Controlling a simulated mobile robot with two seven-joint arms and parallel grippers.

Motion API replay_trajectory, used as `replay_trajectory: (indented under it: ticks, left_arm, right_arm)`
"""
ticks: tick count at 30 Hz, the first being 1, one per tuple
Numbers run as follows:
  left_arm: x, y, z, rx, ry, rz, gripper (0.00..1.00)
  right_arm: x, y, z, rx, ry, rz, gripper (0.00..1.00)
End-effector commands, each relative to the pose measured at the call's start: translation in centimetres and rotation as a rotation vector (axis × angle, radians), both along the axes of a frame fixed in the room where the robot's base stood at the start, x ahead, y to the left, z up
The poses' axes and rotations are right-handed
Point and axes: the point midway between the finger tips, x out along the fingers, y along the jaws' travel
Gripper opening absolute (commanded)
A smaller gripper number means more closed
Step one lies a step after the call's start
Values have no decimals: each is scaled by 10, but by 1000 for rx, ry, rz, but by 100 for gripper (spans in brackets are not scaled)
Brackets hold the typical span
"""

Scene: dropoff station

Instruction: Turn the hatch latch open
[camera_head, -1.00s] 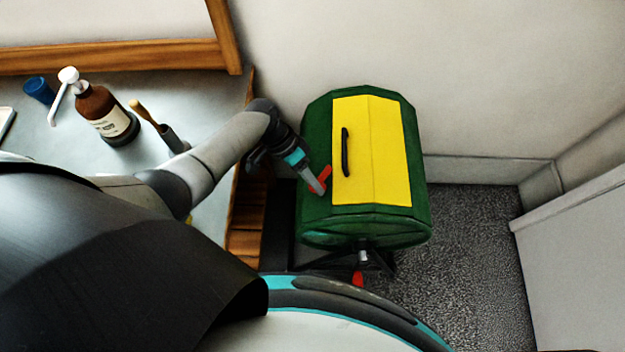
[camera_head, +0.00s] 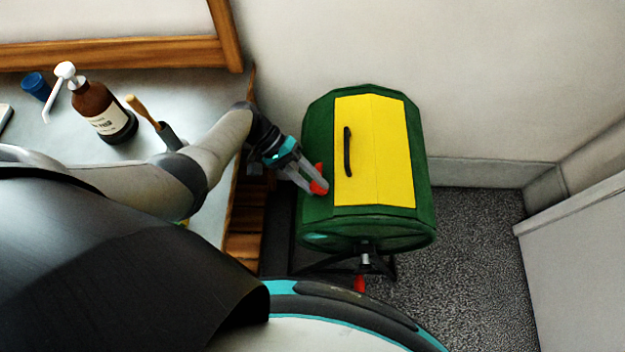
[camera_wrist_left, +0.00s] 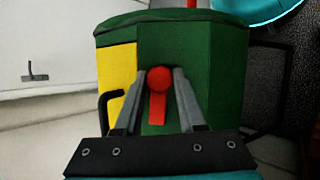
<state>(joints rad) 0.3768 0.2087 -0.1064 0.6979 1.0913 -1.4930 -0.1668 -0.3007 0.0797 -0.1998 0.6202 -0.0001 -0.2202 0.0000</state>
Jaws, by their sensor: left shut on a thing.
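The green drum (camera_head: 318,130) stands on a dark stand, with a yellow hatch (camera_head: 385,150) that looks closed and carries a black handle (camera_head: 348,152). The red latch (camera_head: 319,187) sits on the green surface just left of the hatch. My left gripper (camera_head: 316,188) reaches in from the left and is shut on the red latch. In the left wrist view, the latch's round red end (camera_wrist_left: 159,79) lies between the two grey fingers, with its red bar (camera_wrist_left: 157,108) running toward the wrist. Part of the latch is hidden by the fingers in the head view. My right gripper is not in view.
A counter (camera_head: 60,150) at the left holds a brown pump bottle (camera_head: 103,112), a blue cup (camera_head: 36,86) and a wooden-handled tool (camera_head: 143,110). A wall stands behind the drum. A white cabinet (camera_head: 580,260) is at the right, with clear floor between.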

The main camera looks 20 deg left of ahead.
Motion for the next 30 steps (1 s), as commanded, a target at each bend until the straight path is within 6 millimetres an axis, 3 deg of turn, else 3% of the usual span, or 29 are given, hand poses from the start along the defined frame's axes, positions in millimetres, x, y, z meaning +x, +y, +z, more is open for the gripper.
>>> replay_trajectory:
  ticks: [23,24,30]
  left_arm:
    - [-1,-1,0,-22,70,70,0]
    - [-1,-1,0,-22,70,70,43]
    - [-1,0,0,-20,68,69,65]
  right_arm:
    - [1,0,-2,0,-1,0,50]
    - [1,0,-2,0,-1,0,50]
    - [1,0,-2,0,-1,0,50]
